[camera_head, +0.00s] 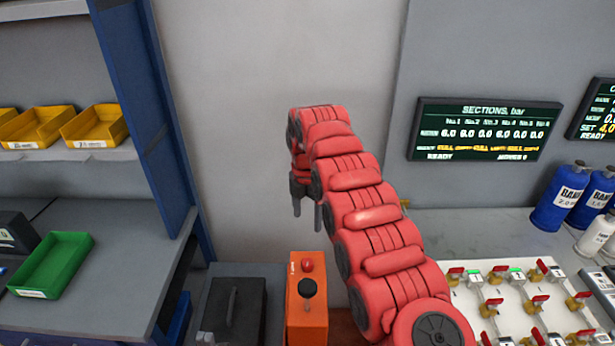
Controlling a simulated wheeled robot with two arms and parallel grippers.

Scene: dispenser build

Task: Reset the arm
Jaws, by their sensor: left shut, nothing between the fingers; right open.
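My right arm (375,215), red and jointed, comes in from the lower right and reaches up and away toward the grey wall. Its far end bends over, and my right gripper (307,208) hangs from it, pointing down. Its two grey fingers are apart, with nothing seen between them. The gripper is above and behind an orange control box (307,312) and does not appear to touch anything. My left gripper is not in view.
A blue-framed shelf (150,110) with yellow bins (92,125) and a green tray (52,265) stands left. A dark case (233,308) sits beside the orange box. Right are a valve panel (515,290), blue cylinders (562,197) and a wall display (485,130).

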